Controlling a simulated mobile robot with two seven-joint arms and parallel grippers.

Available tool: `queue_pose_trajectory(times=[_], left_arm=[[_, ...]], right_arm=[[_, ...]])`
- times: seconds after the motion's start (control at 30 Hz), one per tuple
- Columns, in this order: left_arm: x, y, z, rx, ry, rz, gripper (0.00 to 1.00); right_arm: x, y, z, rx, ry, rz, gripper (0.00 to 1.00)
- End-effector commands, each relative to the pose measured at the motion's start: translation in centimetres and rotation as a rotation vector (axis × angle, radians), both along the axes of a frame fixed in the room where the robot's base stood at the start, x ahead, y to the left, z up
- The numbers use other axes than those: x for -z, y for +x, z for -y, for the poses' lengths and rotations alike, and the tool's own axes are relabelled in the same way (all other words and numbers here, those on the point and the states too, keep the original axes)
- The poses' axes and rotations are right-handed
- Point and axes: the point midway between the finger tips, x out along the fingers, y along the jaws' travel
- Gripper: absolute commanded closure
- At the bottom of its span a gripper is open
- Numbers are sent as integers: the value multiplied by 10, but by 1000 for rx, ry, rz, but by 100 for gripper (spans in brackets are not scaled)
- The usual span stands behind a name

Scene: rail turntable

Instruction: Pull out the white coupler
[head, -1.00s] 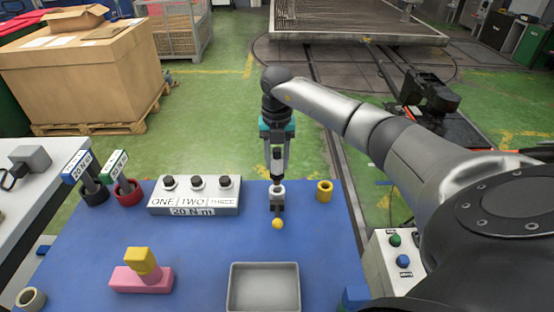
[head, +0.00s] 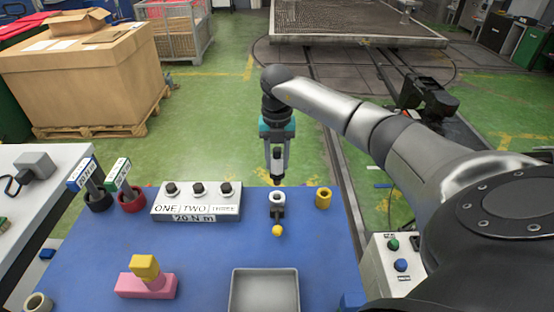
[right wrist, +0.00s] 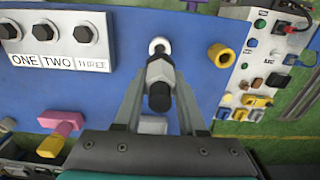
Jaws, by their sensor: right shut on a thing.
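The white coupler (head: 277,166), a pale hex band between black ends, is upright in my right gripper (head: 277,172). The right gripper is shut on it; the coupler also shows in the right wrist view (right wrist: 160,73), black end toward the camera. Below it stands a socket (head: 277,198) with a white ring, a dark body and a yellow ball at its front. The ring's open top shows, with a small gap between it and the coupler's lower tip in the head view. My left gripper is not in view.
A box with several black knobs (head: 196,203) is left of the socket, and a yellow ring (head: 323,198) is right of it. A grey tray (head: 264,271) and a pink block with a yellow top (head: 147,285) are nearer. A button box (head: 397,262) stands right of the blue table (head: 215,255).

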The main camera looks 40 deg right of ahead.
Motion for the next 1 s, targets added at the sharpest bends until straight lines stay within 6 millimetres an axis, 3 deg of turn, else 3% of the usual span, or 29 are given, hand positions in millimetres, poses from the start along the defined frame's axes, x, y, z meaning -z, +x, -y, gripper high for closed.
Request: queue_pose_trajectory(times=[0.47, 1.0], left_arm=[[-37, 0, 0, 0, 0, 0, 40], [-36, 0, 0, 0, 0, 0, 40]], right_arm=[[-42, 0, 0, 0, -1, 2, 100], [-42, 0, 0, 0, 0, 1, 100]])
